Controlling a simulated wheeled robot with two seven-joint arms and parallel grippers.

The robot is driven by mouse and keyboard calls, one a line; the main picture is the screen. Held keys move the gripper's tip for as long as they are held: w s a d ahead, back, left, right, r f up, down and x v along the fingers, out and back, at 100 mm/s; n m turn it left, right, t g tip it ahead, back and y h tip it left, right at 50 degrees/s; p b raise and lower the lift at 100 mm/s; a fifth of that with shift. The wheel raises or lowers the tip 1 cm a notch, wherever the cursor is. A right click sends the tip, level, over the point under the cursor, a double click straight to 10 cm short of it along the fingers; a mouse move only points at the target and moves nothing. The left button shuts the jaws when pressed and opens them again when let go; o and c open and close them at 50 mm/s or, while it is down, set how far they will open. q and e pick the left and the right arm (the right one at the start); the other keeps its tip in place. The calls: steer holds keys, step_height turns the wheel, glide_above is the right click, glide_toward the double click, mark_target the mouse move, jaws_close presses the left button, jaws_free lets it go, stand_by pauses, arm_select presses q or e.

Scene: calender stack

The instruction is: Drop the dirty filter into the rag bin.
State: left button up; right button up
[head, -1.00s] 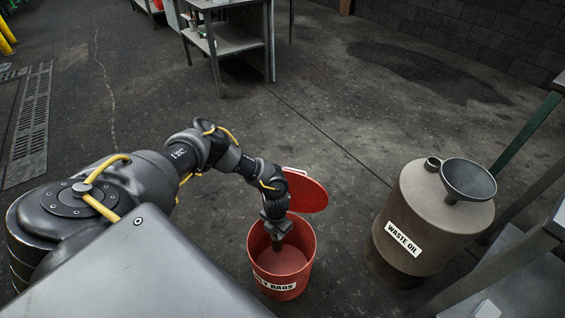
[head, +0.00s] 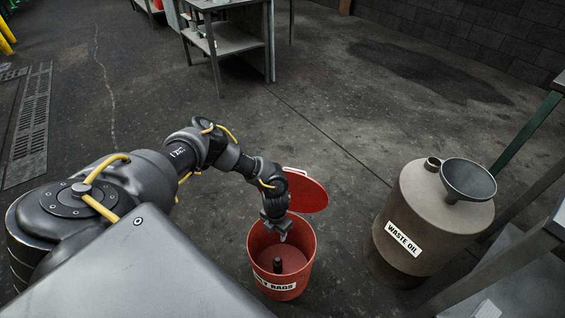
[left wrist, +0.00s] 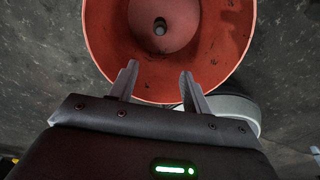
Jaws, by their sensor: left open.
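The red rag bin (head: 308,255) stands on the floor with its lid tilted open behind it. The dirty filter (head: 278,265), a small dark cylinder, is inside the bin near its bottom. My left gripper (head: 282,238) is above the bin's opening, apart from the filter. In the left wrist view its two fingers (left wrist: 157,84) are spread with nothing between them. My right gripper is not in view.
A brown waste oil drum (head: 418,205) with a dark funnel (head: 468,178) stands right of the bin. A metal workbench (head: 235,40) is at the back, and another table's edge (head: 510,255) is at the lower right. The middle floor is clear.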

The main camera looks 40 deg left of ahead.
arm_select(q)
step_height(320, 180, up, 10)
steer(key=p, duration=0.1)
steer(key=shift+p, duration=0.4)
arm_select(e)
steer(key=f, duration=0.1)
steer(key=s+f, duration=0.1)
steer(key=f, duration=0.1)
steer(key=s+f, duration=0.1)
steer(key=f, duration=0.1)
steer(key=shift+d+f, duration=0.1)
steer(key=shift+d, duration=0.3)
